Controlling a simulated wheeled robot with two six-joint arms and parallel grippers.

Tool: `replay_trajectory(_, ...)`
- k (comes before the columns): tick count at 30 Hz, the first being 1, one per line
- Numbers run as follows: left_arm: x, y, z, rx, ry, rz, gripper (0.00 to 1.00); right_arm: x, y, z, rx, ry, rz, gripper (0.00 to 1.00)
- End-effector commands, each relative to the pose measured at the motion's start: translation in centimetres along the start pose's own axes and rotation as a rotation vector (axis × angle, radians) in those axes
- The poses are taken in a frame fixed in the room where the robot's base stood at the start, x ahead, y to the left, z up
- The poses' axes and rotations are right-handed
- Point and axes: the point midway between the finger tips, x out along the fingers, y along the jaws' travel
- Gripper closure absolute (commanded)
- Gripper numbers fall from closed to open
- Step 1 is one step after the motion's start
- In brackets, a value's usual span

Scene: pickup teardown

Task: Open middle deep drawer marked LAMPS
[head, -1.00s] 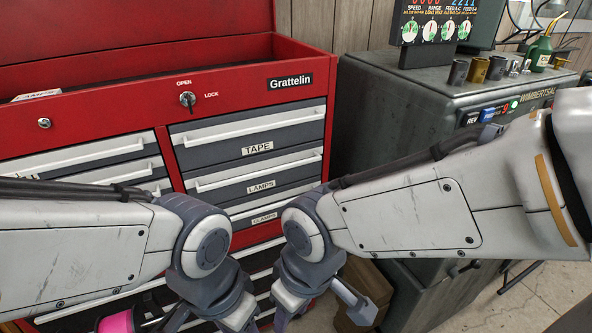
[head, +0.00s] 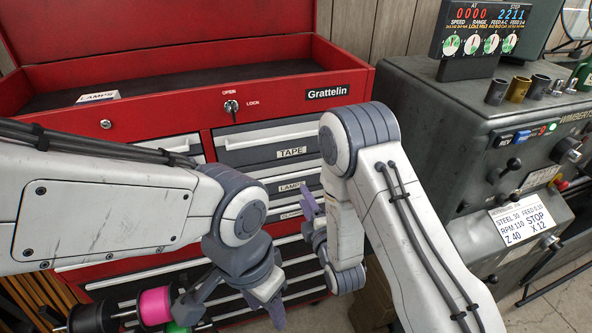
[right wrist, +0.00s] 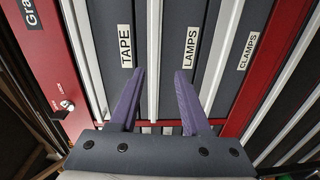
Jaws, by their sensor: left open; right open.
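The LAMPS drawer (head: 290,187) is shut in the red Grattelin chest, between the TAPE drawer (head: 292,152) above and the CLAMPS drawer below. My right arm hides part of its front. In the right wrist view the LAMPS drawer (right wrist: 186,85) appears sideways, with its pale handle bar (right wrist: 154,60) on the left. My right gripper (head: 312,215) is open in front of the drawers; in the wrist view its fingertips (right wrist: 160,70) lie on either side of that bar in the picture. Whether they reach it I cannot tell. My left gripper (head: 232,305) is open, low before the lower drawers.
A key (head: 232,106) sits in the chest's lock between OPEN and LOCK. The top tray (head: 200,83) is open and holds a label card (head: 98,97). A pink spool (head: 155,306) is at lower left. A grey machine (head: 440,120) stands close on the right.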

Motion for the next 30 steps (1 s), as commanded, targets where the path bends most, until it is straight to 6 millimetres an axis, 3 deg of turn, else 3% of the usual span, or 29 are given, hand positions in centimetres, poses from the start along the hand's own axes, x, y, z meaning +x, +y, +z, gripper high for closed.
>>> replay_trajectory(6, -0.8, 0.1, 0.0, 0.0, 0.0, 0.0, 0.5, 0.4, 0.6, 0.5, -0.054, -0.007, 0.058, 0.53)
replay_trajectory(21, -4.5, 0.3, -0.2, 0.006, 0.0, 0.0, 0.5, 8.6, 1.1, 0.5, -0.052, -0.006, 0.057, 0.53)
replay_trajectory(30, -4.8, 0.3, -0.2, 0.007, 0.0, 0.0, 0.5, 10.1, 0.9, 0.5, -0.052, -0.006, 0.055, 0.53)
